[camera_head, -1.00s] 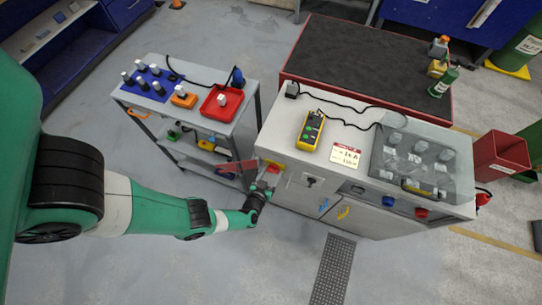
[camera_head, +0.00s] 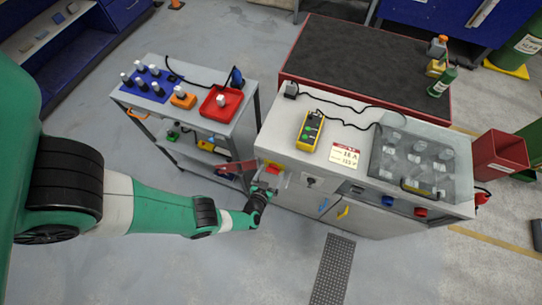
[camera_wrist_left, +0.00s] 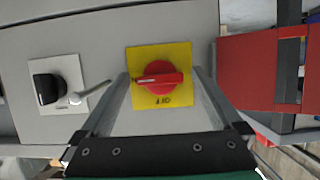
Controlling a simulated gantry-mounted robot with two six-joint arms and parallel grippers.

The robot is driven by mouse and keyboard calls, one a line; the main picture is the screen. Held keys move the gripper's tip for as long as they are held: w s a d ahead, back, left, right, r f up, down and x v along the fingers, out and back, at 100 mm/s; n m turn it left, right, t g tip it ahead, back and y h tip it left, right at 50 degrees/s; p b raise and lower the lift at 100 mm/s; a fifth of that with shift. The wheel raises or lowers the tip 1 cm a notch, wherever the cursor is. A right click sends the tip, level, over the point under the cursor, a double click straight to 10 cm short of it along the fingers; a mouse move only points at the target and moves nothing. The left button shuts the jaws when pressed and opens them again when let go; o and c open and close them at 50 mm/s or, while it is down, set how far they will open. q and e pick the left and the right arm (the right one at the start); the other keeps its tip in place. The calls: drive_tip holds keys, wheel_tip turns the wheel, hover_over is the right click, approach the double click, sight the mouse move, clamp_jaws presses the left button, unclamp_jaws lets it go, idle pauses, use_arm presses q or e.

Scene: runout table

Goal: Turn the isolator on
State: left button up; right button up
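The isolator (camera_wrist_left: 158,78) is a red rotary handle on a yellow plate, on the grey front panel of the test bench. In the left wrist view its bar lies nearly horizontal; the small marking on the plate is not legible. In the head view it shows as a red and yellow patch (camera_head: 272,168) at the bench's left end. My left gripper (camera_head: 268,187) is just in front of it. In the wrist view its fingers (camera_wrist_left: 160,74) are open, one on each side of the handle, with visible gaps. My right gripper is not in view.
A black knob (camera_wrist_left: 48,88) and a grey lever (camera_wrist_left: 76,98) sit beside the isolator on the panel. A trolley (camera_head: 215,128) with a red tray (camera_head: 221,103) stands left of the bench. A yellow pendant (camera_head: 310,131) lies on the bench top.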

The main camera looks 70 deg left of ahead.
use_arm(q)
drive_tip(key=p+v, duration=0.5)
drive_tip(key=v, duration=0.6)
drive_tip(key=shift+s+d+p, duration=0.2)
drive_tip(key=shift+d+p, duration=0.05)
drive_tip(key=shift+p, duration=0.15)
drive_tip(key=shift+a+r, duration=0.1)
